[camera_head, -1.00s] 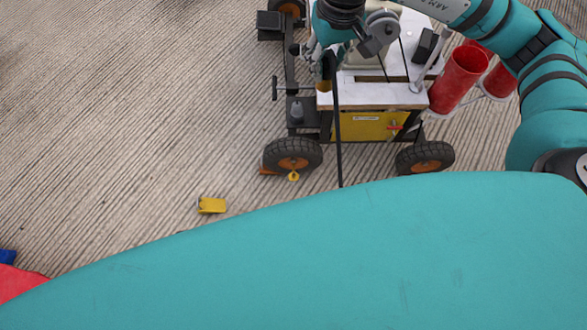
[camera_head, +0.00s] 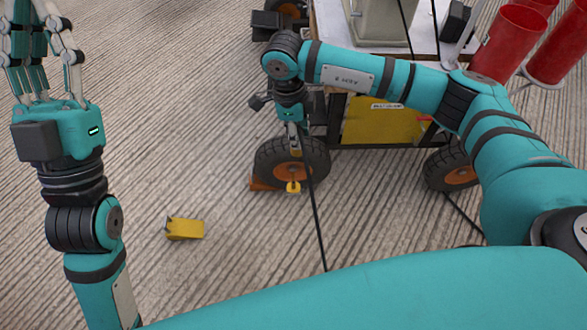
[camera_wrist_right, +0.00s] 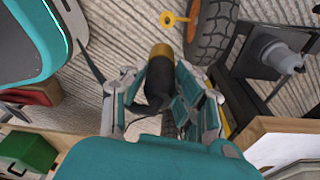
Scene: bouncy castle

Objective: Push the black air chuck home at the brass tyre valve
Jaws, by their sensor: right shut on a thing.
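My right gripper (camera_head: 293,140) points down just above the cart's front left wheel (camera_head: 291,162). In the right wrist view its fingers (camera_wrist_right: 165,90) are shut on the black air chuck (camera_wrist_right: 158,82), whose end is brass-coloured. A black hose (camera_head: 315,220) runs down past this gripper. A small yellow ring-shaped piece (camera_head: 293,187) sits low at the wheel; in the wrist view it lies beyond the chuck's end, apart from it. I cannot tell whether it is the brass valve. My left gripper (camera_head: 40,45) is open and empty at the upper left, fingers pointing up.
An orange wedge (camera_head: 262,184) lies against the wheel. A yellow block (camera_head: 185,229) lies on the ribbed floor to the left. The cart's yellow panel (camera_head: 385,120) and white top are behind my right arm. Red cylinders (camera_head: 507,42) stand at the upper right. Floor between is clear.

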